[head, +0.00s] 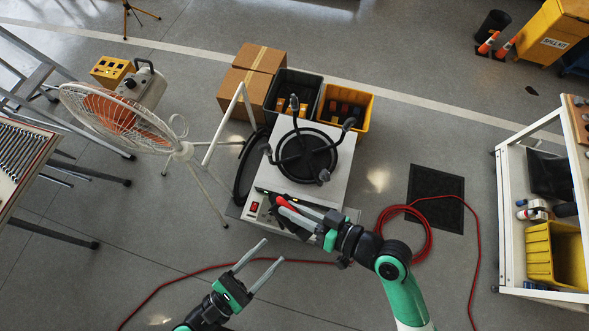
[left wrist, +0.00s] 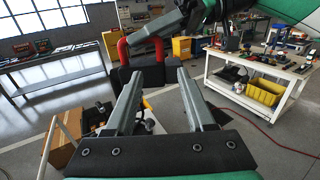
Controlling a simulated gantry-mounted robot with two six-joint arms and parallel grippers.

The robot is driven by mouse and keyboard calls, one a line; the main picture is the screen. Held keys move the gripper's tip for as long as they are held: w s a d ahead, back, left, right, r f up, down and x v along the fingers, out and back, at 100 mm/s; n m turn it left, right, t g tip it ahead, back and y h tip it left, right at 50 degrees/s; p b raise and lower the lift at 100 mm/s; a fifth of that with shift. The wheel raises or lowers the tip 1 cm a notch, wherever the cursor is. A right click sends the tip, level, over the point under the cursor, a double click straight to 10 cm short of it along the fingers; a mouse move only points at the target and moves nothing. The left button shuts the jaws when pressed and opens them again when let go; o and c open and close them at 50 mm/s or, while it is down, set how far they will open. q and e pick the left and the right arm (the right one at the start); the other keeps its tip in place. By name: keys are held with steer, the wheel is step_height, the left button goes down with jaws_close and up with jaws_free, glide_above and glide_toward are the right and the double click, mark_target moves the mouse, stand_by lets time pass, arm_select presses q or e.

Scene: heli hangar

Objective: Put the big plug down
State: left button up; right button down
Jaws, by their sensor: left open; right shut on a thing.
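The big plug is a dark block with red bent handle parts; in the head view only a red part (head: 283,202) shows clearly beside my right gripper (head: 297,212). In the left wrist view the plug's black body (left wrist: 150,76) hangs ahead, under the grey fingers of my right gripper (left wrist: 158,27). My right gripper is shut on it, over the front edge of the white cabinet (head: 331,190). My left gripper (head: 271,250) is open and empty, below and left of the plug in the head view. The plug's underside is hidden.
A black ring stand with knobs (head: 305,153) sits on the cabinet. Behind it are a black crate (head: 293,83), a yellow crate (head: 345,105) and cardboard boxes (head: 250,80). A fan (head: 115,118) stands left. A red hose (head: 425,240) lies on the floor; a white shelf cart (head: 507,220) stands right.

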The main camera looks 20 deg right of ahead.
arm_select(q)
steer(key=x, duration=1.1)
steer(key=shift+w+d, duration=0.15)
jaws_close()
stand_by(0.9)
steer(key=shift+r, duration=0.1)
arm_select(e)
steer(key=c, duration=0.7)
jaws_free()
